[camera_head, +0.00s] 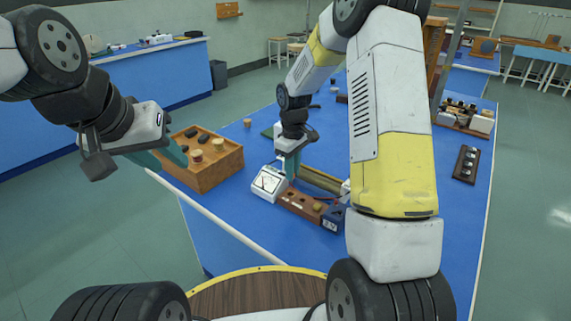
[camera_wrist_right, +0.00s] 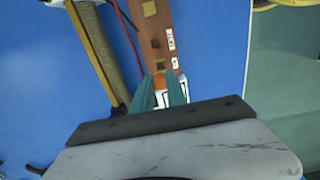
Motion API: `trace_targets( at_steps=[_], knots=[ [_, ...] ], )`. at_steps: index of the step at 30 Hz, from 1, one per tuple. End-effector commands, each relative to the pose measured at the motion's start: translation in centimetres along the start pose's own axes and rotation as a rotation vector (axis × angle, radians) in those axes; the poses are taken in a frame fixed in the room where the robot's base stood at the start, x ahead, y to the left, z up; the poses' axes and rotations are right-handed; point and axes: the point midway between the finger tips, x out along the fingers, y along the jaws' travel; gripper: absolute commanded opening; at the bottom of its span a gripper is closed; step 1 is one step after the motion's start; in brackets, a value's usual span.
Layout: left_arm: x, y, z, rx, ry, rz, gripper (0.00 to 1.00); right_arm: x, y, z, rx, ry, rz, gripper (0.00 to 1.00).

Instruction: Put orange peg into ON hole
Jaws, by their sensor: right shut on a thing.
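My right gripper (camera_head: 291,176) is shut on the orange peg (camera_wrist_right: 158,81), which shows between the teal fingertips in the right wrist view (camera_wrist_right: 160,88). The peg is over or at the meter end of the brown wooden strip (camera_head: 300,202), which also shows in the wrist view (camera_wrist_right: 157,25). The strip has dark square holes and small white labels, too small to read surely. The fingers hide the peg's lower end, so I cannot tell whether it is in a hole. My left gripper (camera_head: 172,154) is open and empty beside the wooden box.
A white meter (camera_head: 269,183) stands at the strip's left end, and a dark blue block (camera_head: 332,218) at its right end. The wooden box (camera_head: 213,170) holds several pegs. A yellow-edged coil (camera_wrist_right: 103,60) lies alongside the strip.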

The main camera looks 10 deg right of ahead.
Motion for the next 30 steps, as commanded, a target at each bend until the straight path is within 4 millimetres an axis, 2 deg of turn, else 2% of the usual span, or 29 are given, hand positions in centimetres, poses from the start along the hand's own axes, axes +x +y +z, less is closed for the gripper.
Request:
trace_targets(
  at_steps=[30],
  knots=[
    [0.0, 0.0, 0.0, 0.000, 0.000, 0.000, 0.36, 5.8, -0.1, 0.1, -0.001, -0.001, 0.000, 0.00]
  ],
)
